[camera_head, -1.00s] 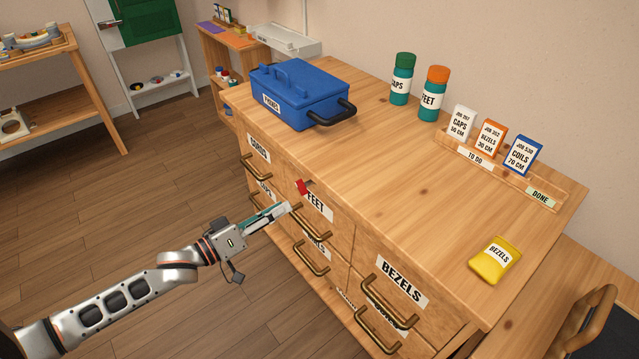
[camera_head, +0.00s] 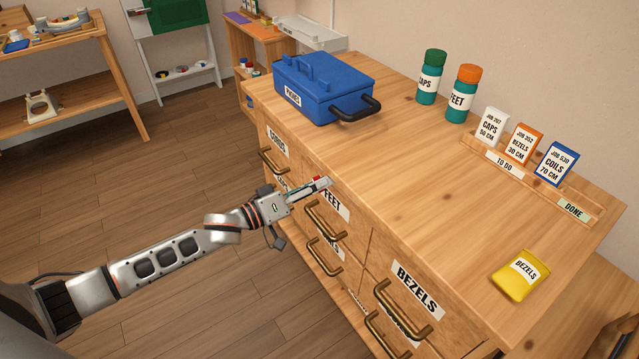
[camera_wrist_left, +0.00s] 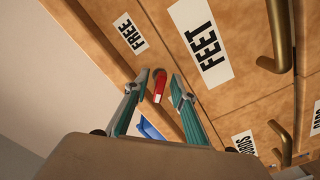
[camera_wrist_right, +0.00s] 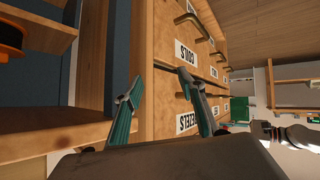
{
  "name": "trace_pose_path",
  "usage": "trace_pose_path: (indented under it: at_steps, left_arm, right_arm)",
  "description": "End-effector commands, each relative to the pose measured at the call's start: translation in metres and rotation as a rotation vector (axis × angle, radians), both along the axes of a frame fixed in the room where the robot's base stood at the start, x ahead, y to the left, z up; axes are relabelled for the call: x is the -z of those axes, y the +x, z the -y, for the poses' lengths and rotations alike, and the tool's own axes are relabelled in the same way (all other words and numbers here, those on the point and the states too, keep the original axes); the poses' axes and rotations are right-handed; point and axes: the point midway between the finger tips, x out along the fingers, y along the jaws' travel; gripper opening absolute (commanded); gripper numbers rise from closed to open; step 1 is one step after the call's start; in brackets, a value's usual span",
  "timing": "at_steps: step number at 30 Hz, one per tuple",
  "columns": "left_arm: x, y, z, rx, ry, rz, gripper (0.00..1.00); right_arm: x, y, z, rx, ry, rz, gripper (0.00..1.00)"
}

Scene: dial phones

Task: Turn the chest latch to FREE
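The red chest latch (camera_wrist_left: 160,86) is on the wooden chest's front, near the FEET label (camera_wrist_left: 204,42) and a FREE label (camera_wrist_left: 131,33). In the head view the red latch (camera_head: 317,179) is mostly hidden by my left gripper (camera_head: 326,183). In the left wrist view my left gripper (camera_wrist_left: 160,85) is open, with its two fingertips on either side of the latch; I cannot tell whether they touch it. My right gripper (camera_wrist_right: 165,85) is open and empty, with the chest's side labels BEZELS (camera_wrist_right: 187,122) and COILS (camera_wrist_right: 186,52) behind it.
Brass drawer handles (camera_head: 325,221) stick out below the latch. The middle of the top is clear.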

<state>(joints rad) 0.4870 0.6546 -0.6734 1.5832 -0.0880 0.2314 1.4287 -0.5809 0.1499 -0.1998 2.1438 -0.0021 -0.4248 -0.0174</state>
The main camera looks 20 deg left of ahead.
Motion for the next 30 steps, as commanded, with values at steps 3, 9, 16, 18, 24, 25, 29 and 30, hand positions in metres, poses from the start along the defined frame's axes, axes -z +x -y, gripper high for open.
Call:
trace_pose_path:
  at_steps: [3,9,16,18,24,25,29,30]
  left_arm:
    - [-0.0004,0.0,-0.0001,0.0,0.0,0.0,0.25]
    - [-0.0004,-0.0001,-0.0002,0.0,0.0,0.0,0.0]
    - [-0.0008,-0.0001,-0.0004,-0.001,0.007,0.007,0.0]
    - [-0.0013,0.0001,-0.0004,-0.001,0.019,0.016,0.0]
    - [-0.0035,0.0005,-0.0003,-0.001,0.088,0.072,0.0]
    - [-0.0037,0.0006,-0.0005,-0.003,0.104,0.085,0.0]
    - [-0.0046,0.0005,-0.0006,-0.002,0.184,0.148,0.0]
    - [-0.0045,0.0006,-0.0007,-0.002,0.213,0.171,0.0]
  right_arm:
    - [0.0002,-0.0007,0.0,0.0,0.0,-0.001,0.4]
    - [0.0015,-0.0029,0.0001,0.0,0.0,-0.006,0.4]
    - [0.0015,-0.0033,0.0005,0.0,-0.002,-0.007,0.4]
    - [0.0007,-0.003,0.0007,0.0,-0.001,-0.006,0.4]
    - [-0.0031,-0.0014,0.0025,0.002,-0.005,-0.001,0.4]
    - [-0.004,-0.0012,0.0029,0.003,-0.006,-0.001,0.4]
    - [-0.0057,-0.0017,0.005,0.005,-0.009,-0.001,0.4]
    - [-0.0045,-0.0029,0.0057,0.005,-0.011,-0.005,0.4]
